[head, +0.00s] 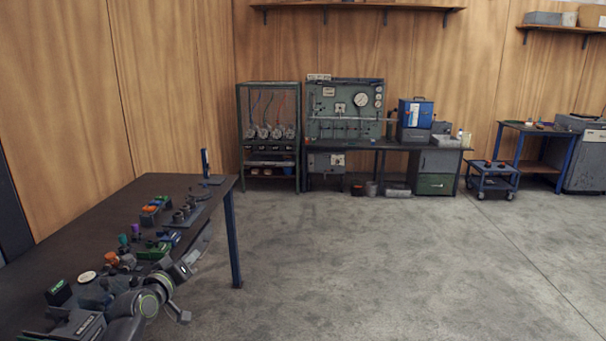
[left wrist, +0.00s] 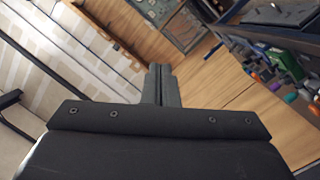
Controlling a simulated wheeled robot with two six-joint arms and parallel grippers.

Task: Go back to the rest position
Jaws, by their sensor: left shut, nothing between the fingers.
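My left gripper (head: 192,258) is beside the right edge of the dark workbench (head: 95,218), with my arm coming in from the bottom left. In the left wrist view its two fingers (left wrist: 162,80) are pressed together with nothing between them. The gripper stands apart from the parts on the bench. My right gripper is in neither view. Grey metal fittings (head: 181,214) sit on a plate near the far end of the bench; I cannot tell which is the flanged pipe.
Coloured small parts (head: 158,250) lie along the bench's right side, with orange-topped items (head: 150,209) behind. A blue post (head: 205,163) stands at the far end. A gauge panel (head: 345,108) and blue cart (head: 492,177) stand at the back. The concrete floor (head: 370,270) is clear.

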